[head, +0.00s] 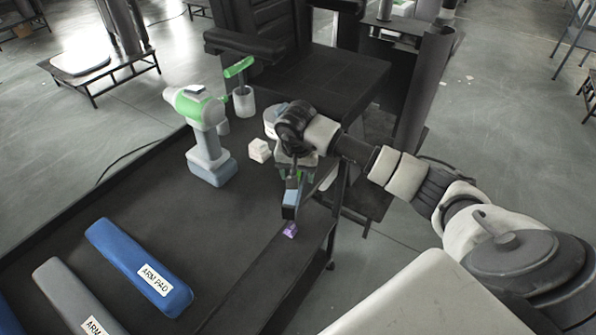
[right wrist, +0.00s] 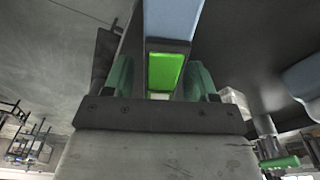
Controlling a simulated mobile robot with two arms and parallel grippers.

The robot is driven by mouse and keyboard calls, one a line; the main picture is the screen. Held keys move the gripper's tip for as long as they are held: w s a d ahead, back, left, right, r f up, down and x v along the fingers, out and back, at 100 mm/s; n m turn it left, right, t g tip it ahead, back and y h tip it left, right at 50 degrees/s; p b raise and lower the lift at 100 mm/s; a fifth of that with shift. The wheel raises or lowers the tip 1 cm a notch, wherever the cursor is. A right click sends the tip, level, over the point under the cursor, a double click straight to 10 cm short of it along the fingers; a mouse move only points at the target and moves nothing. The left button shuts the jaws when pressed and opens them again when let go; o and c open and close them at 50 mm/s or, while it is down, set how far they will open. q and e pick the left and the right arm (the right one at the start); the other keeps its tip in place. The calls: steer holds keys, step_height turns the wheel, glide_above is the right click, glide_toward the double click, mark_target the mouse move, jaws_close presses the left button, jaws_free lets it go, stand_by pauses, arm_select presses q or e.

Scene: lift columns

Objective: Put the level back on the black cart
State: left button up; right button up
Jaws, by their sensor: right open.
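The level (head: 290,203), a slim bar with a blue-grey body, dark band and purple end, is at the right edge of the black cart (head: 225,235). I cannot tell whether it touches the cart top. My right gripper (head: 295,173) is over the level's far end, pointing down. In the right wrist view the level (right wrist: 172,18) shows its blue body and a bright green section between the green-padded fingers of my right gripper (right wrist: 163,82). The gripper is open around it, with a gap at the left finger. My left gripper is out of view.
A blue arm pad (head: 140,265) and a grey arm pad (head: 75,295) lie at the near left. The cart's middle is clear.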

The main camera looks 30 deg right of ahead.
mark_target(297, 173)
steer(key=shift+r, duration=0.1)
steer(key=shift+r, duration=0.2)
step_height(297, 173, up, 12)
steer(key=s+a+b, duration=0.1)
steer(key=shift+f, duration=0.2)
